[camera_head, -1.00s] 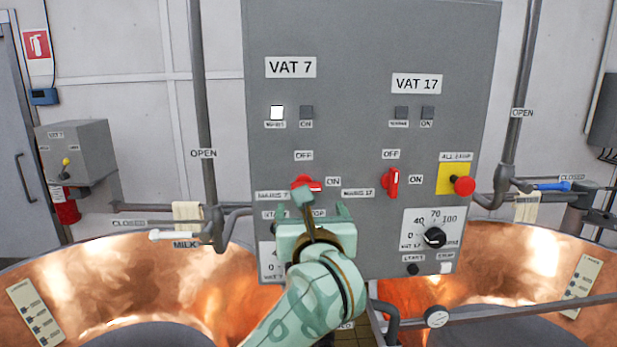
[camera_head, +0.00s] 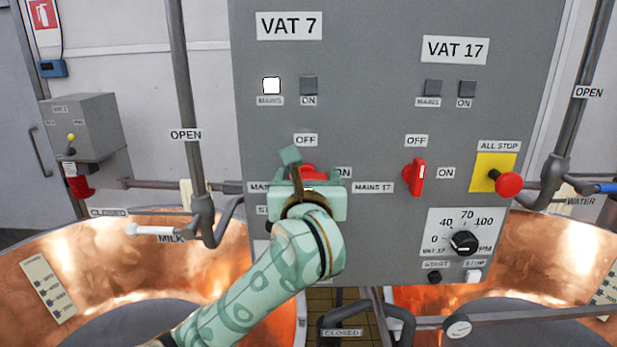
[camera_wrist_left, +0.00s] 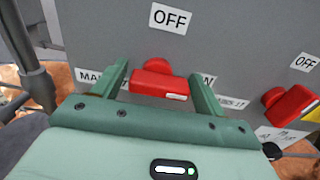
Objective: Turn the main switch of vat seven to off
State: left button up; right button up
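The vat seven main switch is a red rotary handle (camera_head: 309,173) on the grey panel, under an OFF label (camera_head: 305,140). In the left wrist view the red handle (camera_wrist_left: 155,80) lies roughly level, its marked end towards the partly hidden ON label. My left gripper (camera_head: 313,172) is in front of this switch and covers much of it in the head view. In the left wrist view its two fingers (camera_wrist_left: 158,72) are apart, one beside each end of the handle. I cannot tell whether they touch it. My right gripper is not in view.
The upright vat 17 switch (camera_head: 416,177) is to the right, with a red all-stop button (camera_head: 508,184) beyond it. The vat 7 mains lamp (camera_head: 271,86) is lit white. Copper vats (camera_head: 230,267) and pipes (camera_head: 190,110) flank the panel.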

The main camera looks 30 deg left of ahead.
pick_arm(q)
jog(key=c, duration=0.6)
jog(key=shift+f+n+b, duration=0.15)
jog(key=shift+n+b, duration=0.55)
jog(key=shift+b, duration=0.3)
jog(key=n+b, duration=0.4)
jog(key=b, duration=0.1)
jog(key=n+b, duration=0.5)
jog(key=b, duration=0.1)
jog(key=n+b, duration=0.5)
jog(key=b, duration=0.1)
jog(key=shift+s+a+f, duration=0.1)
jog(key=shift+a, duration=0.15)
jog(key=shift+n+b, duration=1.15)
jog(key=shift+n, duration=0.05)
jog(key=shift+s+r, duration=0.1)
jog(key=shift+r, duration=0.1)
jog(key=o, duration=1)
jog(key=shift+a, duration=0.1)
jog(key=shift+c, duration=0.2)
